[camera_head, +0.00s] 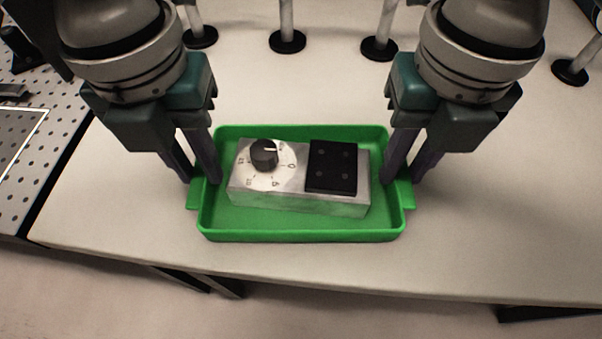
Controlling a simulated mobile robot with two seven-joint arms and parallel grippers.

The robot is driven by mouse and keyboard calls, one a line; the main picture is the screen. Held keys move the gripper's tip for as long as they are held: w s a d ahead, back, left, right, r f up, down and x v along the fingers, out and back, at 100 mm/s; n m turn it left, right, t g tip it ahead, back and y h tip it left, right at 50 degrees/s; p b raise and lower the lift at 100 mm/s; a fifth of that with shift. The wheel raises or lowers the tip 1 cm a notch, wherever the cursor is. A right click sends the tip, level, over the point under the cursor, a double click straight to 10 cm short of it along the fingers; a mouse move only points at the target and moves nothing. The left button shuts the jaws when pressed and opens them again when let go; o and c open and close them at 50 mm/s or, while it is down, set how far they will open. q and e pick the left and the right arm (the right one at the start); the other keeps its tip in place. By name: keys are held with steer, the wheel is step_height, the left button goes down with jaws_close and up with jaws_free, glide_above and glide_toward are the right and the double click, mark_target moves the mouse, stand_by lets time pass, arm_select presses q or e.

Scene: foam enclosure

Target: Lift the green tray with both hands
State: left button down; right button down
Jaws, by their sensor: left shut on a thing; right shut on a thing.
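The green tray (300,236) is near the front edge of the white table, with a small handle on its left and right sides. A silver box with a black dial and a black panel (300,203) sits inside it. My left gripper (203,180) points down and is shut on the tray's left side at the handle. My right gripper (402,181) is shut on the tray's right side at the handle. The fingertips are partly hidden by the tray's rim. I cannot tell whether the tray touches the table.
The white table (500,210) is clear around the tray. Several posts with black round feet (287,42) stand at the back. A perforated metal plate (40,115) is at the left. The table's front edge is just below the tray.

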arm_select(q)
steer(key=shift+r, duration=0.2)
arm_select(e)
steer(key=shift+r, duration=0.15)
